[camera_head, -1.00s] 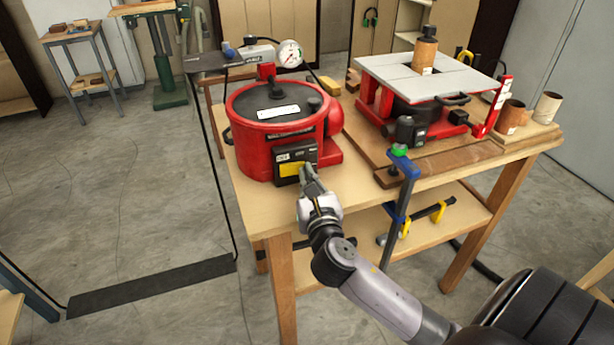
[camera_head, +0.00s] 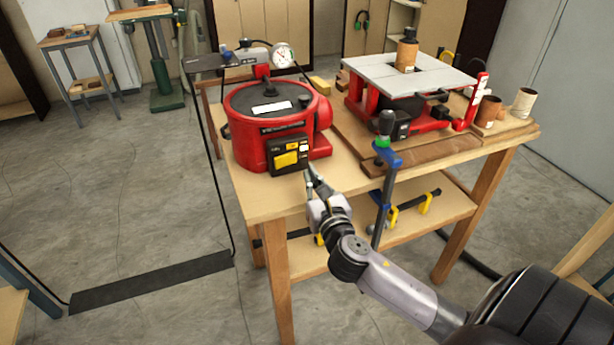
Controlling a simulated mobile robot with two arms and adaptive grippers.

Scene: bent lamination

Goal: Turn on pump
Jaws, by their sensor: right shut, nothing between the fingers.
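The pump (camera_head: 252,134) is a red round machine with a dark lid, standing at the left end of the wooden workbench (camera_head: 262,200). A black control box with a yellow panel (camera_head: 287,159) is on its front, and a white dial gauge (camera_head: 283,55) sits above it. My right gripper (camera_head: 311,172) is shut and empty, just to the right of and below the control box, apart from it by a small gap. Whether the pump is running cannot be told. My left gripper is not in view.
A red router table with a grey top (camera_head: 415,73) stands on the bench to the right. A blue and green clamp (camera_head: 385,158) stands upright at the front edge, right of my gripper. Cups (camera_head: 523,103) stand at the right end. The floor at left is mostly clear.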

